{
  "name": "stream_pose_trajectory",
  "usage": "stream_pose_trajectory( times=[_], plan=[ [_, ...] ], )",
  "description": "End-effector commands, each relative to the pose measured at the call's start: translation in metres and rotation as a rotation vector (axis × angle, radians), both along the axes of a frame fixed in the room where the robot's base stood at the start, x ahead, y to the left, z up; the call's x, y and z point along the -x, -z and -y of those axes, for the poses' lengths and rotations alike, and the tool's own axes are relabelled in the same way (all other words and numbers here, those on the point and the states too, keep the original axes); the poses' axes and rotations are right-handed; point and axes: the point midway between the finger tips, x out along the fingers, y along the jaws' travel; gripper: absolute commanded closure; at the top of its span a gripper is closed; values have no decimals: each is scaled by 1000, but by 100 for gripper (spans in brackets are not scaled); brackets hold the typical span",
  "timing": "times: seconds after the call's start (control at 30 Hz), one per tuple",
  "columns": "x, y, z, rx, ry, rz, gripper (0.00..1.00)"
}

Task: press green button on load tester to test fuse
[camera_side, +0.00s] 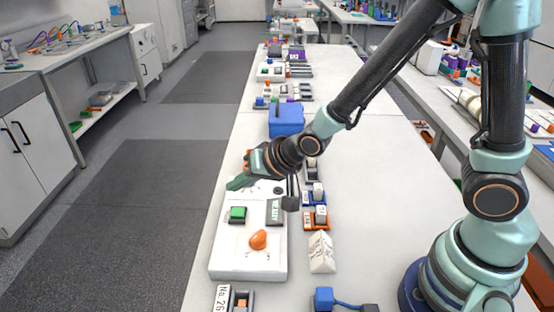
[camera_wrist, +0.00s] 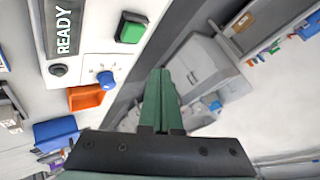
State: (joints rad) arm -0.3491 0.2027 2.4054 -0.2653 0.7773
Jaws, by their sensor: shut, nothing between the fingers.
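The load tester (camera_side: 250,264) is a white box near the table's left edge in the side view. Its square green button (camera_side: 237,214) is on the left of its top face; the button also shows at the top of the wrist view (camera_wrist: 131,28). A dark display (camera_wrist: 62,28) beside it reads READY. My gripper (camera_side: 236,184) is shut and empty, just beyond the green button, over the far end of the tester. In the wrist view its green fingers (camera_wrist: 161,78) point past the tester's edge, below and right of the button, apart from it. I cannot make out a fuse.
A blue box (camera_side: 286,119) stands behind my gripper. Small holders (camera_side: 316,218) and a white wedge (camera_side: 321,252) line the tester's right side.

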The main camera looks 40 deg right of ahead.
Motion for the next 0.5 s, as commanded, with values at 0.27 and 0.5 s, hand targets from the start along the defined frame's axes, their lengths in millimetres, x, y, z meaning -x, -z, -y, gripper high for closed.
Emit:
stream_pose_trajectory(
  times=[0.27, 0.5],
  plan=[
    [0, 34, 0, 0, 0, -1, 100],
    [0, 45, 0, 0, 0, 1, 100]
  ],
)
